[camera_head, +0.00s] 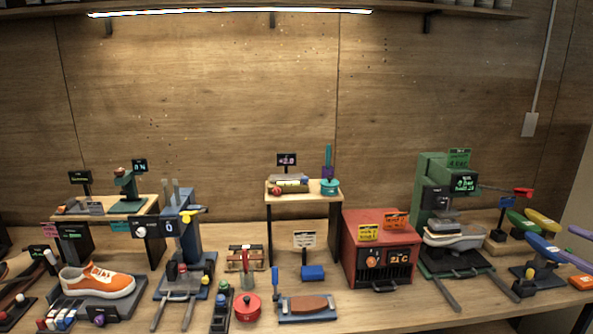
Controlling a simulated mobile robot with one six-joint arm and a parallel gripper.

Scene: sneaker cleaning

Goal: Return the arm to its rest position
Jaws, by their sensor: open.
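My arm and gripper do not show in the head view, so I cannot see how the arm stands. An orange and white sneaker (97,281) rests on a dark stand at the left front of the wooden bench (400,314). A grey and white shoe part (455,237) sits under the green press (433,178) at the right.
A blue machine (183,237) with a yellow lever stands right of the sneaker. A red oven box (381,250) stands right of centre. Two small raised shelves, the left one (150,208) and the middle one (336,192), hold tools. The space above the bench is clear.

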